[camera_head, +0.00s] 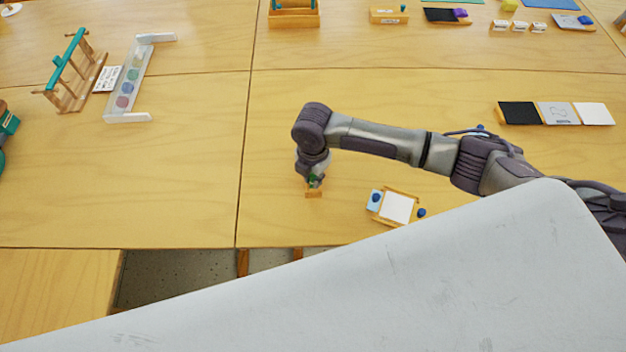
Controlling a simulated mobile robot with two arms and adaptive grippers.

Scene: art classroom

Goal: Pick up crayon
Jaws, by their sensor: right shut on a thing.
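My right arm comes in from the right, and its gripper (314,181) points down at the front middle table. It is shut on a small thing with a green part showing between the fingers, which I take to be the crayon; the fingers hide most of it. A small orange-brown wooden block or holder (313,194) sits directly under the fingertips. I cannot tell whether the held thing still touches it. My left gripper is not in view.
A wooden tray with a white sheet (397,207) and blue pieces lies to the right of the gripper. Black, grey and white panels (557,113) lie farther right. A wooden rack (75,75) and clear paint stand (128,85) are at left. The table left of the gripper is clear.

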